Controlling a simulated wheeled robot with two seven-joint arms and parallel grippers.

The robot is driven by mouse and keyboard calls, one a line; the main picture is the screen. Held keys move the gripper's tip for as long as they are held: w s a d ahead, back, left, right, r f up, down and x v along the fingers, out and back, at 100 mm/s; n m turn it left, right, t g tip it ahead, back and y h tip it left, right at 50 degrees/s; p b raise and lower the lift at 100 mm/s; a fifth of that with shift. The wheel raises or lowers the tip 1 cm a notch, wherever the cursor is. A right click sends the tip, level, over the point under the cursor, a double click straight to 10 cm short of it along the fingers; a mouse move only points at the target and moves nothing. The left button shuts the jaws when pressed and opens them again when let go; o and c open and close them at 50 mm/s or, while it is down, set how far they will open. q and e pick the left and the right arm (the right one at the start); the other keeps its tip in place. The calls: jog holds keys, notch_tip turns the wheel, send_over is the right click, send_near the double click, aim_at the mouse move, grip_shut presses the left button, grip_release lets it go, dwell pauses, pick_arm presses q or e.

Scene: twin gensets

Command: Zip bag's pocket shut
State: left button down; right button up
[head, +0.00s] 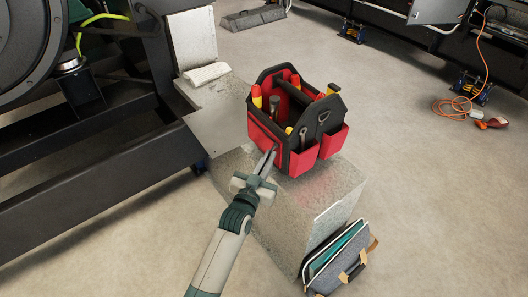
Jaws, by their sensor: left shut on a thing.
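The red and black tool bag (297,118) stands upright on a speckled metal block. It is open on top and holds several tools with red, yellow and black handles. A red pocket panel (262,137) with dark edging runs along its left-facing side. My left gripper (269,160) reaches up from below, with its fingertips at the lower near end of that panel. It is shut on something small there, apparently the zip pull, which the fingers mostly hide. How far the pocket's zip is closed cannot be made out. My right gripper is not in view.
The metal block (325,200) bears the bag. A grey laptop bag (343,270) leans at its lower right. A folded white cloth (207,74) lies on a plate at left, beside the black genset frame (90,190). An orange cable (484,60) lies far right; the floor between is clear.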

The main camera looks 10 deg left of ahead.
pick_arm(q)
jog(key=shift+d, duration=0.1)
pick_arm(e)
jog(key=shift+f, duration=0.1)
pick_arm(q)
jog(key=c, duration=2.2)
grip_release()
jog(key=shift+s, duration=0.15)
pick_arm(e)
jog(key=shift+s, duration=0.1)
pick_arm(q)
jog(key=v, duration=1.7)
jog(key=shift+s+b, duration=0.1)
jog(key=shift+b, duration=0.25)
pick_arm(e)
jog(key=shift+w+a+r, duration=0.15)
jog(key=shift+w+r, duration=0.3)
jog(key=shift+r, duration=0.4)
pick_arm(q)
jog(key=shift+f, duration=0.1)
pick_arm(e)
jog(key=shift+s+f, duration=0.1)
